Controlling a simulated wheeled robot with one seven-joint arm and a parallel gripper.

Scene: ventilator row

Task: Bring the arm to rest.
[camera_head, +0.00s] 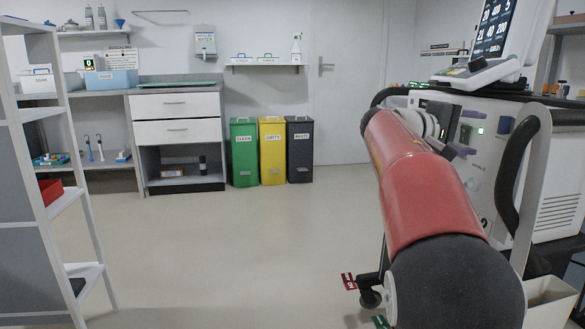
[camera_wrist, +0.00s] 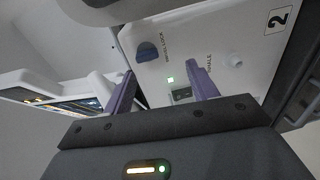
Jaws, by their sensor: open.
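My arm (camera_head: 421,190) reaches forward from the lower right of the head view to the front of a white ventilator (camera_head: 565,195). My gripper (camera_wrist: 161,79) is open, its two purple fingers apart with nothing seen between them. In the wrist view it is in front of the ventilator's white panel (camera_wrist: 210,28), marked 2. A dark blue knob (camera_wrist: 147,51), a green light (camera_wrist: 170,78), a small dark switch (camera_wrist: 181,95) and a pale round port (camera_wrist: 235,61) show on that panel. I cannot tell whether a fingertip touches it.
A black handle (camera_head: 517,180) and a pale bin (camera_head: 550,299) are close right of my arm. Green (camera_head: 244,152), yellow (camera_head: 271,151) and dark (camera_head: 299,150) bins stand at the back wall. A shelf rack (camera_head: 62,165) stands left. The middle floor (camera_head: 235,245) is clear.

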